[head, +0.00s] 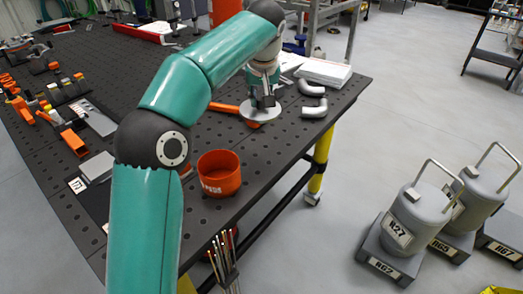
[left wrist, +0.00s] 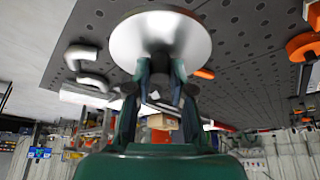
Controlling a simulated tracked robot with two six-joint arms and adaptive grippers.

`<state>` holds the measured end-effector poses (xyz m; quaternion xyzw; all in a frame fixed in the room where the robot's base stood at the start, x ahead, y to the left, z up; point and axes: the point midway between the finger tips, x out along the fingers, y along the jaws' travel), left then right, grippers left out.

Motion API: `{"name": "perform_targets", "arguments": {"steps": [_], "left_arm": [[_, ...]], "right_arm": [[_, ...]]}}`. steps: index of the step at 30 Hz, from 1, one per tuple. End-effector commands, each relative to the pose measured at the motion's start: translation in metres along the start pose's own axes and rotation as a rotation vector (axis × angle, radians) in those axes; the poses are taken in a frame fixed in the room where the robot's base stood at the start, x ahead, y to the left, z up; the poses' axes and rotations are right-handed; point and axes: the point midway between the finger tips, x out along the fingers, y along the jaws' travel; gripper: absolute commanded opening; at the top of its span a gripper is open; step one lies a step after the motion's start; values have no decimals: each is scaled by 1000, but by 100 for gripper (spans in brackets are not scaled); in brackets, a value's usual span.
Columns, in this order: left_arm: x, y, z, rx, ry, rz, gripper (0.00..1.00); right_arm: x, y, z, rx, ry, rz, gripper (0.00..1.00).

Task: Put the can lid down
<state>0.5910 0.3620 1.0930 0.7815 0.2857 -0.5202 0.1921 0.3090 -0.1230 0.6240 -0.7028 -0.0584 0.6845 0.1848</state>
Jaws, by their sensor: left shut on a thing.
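My left gripper (head: 262,101) reaches over the near right part of the dark table. It is shut on the can lid (head: 260,113), a pale round disc. In the left wrist view the gripper (left wrist: 161,65) has its fingers together at the middle of the lid (left wrist: 160,35). The gap between lid and table top is hard to judge. The open orange can (head: 219,174) stands upright on the table, nearer to me and to the left of the lid. My right gripper shows in neither view.
The perforated table (head: 262,160) has bare room around the can. Grey pipe elbows (head: 314,108) and a paper stack (head: 323,71) lie right of and beyond the lid. Orange and grey parts (head: 73,142) lie on the left. Grey canisters (head: 415,220) stand on the floor at right.

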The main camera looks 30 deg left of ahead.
Motion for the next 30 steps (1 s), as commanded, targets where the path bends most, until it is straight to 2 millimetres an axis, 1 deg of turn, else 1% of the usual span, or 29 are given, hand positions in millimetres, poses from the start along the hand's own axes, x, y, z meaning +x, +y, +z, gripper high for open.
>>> {"name": "perform_targets", "arguments": {"steps": [1, 3, 6, 9, 12, 17, 24, 27, 30], "left_arm": [[18, -3, 8, 0, -4, -4, 0], [36, -3, 15, -2, -4, -4, 0], [59, -4, 24, -3, -4, -5, 0], [77, -4, 32, -4, -3, -5, 0], [89, -4, 36, -3, -3, -5, 0], [98, -4, 40, -5, -3, -5, 0], [127, -5, 52, -3, -4, -6, 0], [134, -5, 55, -3, -3, -5, 0], [134, -4, 55, -4, -2, -4, 0]], "right_arm": [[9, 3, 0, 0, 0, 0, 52], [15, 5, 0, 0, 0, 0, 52], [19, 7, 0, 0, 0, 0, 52], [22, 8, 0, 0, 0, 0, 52], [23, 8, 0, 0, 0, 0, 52], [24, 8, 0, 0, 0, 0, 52], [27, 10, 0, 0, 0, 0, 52], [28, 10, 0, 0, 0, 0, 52], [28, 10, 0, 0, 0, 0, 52]]}}
